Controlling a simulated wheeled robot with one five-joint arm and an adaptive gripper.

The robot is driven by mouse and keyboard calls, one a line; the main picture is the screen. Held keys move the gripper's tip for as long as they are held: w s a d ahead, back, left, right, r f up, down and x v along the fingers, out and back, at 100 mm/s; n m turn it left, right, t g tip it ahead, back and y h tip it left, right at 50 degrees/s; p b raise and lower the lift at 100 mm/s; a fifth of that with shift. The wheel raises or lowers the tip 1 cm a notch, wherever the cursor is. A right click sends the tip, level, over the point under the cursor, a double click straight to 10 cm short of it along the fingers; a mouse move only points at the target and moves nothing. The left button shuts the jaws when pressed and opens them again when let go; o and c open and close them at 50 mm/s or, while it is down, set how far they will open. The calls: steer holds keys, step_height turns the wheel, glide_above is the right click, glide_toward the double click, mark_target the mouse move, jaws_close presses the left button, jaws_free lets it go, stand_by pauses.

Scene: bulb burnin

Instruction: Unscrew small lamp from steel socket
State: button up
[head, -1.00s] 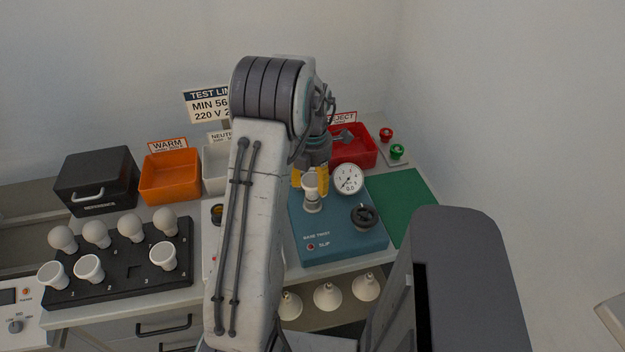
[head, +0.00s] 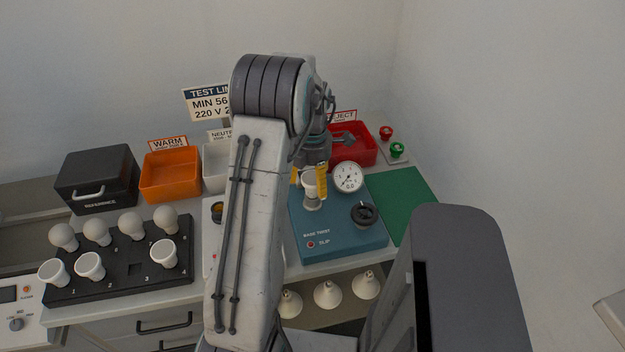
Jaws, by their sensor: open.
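The steel socket under the lamp is too small to tell apart clearly. My gripper (head: 312,178), with yellow fingers, points down at the lamp from above. One finger is on the lamp's right side and a bit of yellow shows at its left. The fingers are open around the lamp's upper part. Whether they touch it cannot be seen.
A black knob (head: 364,214) and the dial (head: 348,177) stand close right of the lamp. A black rack (head: 120,262) with several lamps is at left. Orange (head: 170,176), white (head: 215,168) and red (head: 365,150) bins line the back. A green mat (head: 408,200) lies clear at right.

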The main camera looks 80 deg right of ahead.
steer(key=m, duration=0.5)
steer(key=shift+w+d+m, duration=0.15)
steer(key=shift+m, duration=0.25)
steer(key=m, duration=0.4)
steer(key=shift+d+m, duration=0.15)
steer(key=shift+m, duration=0.15)
steer(key=m, duration=0.5)
steer(key=shift+w+d, duration=0.1)
steer(key=shift+w, duration=0.05)
steer(key=m, duration=0.5)
steer(key=shift+w+d, duration=0.1)
